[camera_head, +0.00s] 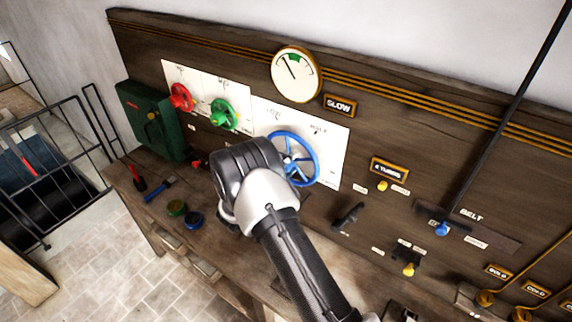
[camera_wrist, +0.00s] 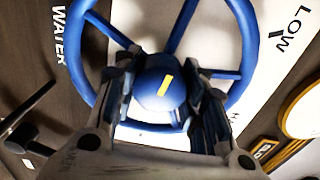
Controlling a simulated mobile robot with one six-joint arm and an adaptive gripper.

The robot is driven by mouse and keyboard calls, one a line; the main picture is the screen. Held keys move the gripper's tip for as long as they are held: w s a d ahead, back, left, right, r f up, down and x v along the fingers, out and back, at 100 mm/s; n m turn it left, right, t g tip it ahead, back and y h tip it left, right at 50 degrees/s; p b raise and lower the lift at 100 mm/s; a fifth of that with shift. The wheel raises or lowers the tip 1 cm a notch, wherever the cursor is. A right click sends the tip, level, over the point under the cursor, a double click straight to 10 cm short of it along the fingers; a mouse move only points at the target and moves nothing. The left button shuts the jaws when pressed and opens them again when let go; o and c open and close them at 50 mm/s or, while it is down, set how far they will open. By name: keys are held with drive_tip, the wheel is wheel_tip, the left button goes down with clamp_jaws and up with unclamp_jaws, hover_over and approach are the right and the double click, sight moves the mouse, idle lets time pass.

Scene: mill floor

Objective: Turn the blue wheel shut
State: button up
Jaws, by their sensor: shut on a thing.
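The blue wheel (camera_head: 311,164) is mounted on a white plate on the dark wooden panel, just beyond my arm's end in the head view. In the wrist view its blue rim (camera_wrist: 241,40) and spokes fill the upper middle. My gripper (camera_wrist: 166,95) has its two fingers on either side of the wheel's blue hub, which bears a yellow mark, and is shut on it. In the head view my wrist hides the fingers and the wheel's lower left part. The lettering on the plate is partly hidden.
A red wheel (camera_head: 181,97) and a green wheel (camera_head: 223,113) sit left of the blue one. A round gauge (camera_head: 296,74) is above. A black crank handle (camera_head: 347,216) and a blue-tipped lever (camera_head: 441,229) are right. Small tools and discs lie on the bench below.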

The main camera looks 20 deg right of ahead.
drive_tip(key=shift+n, duration=0.7)
drive_tip(key=o, duration=1.1)
drive_tip(key=shift+c, duration=0.2)
drive_tip(key=v, duration=1.2)
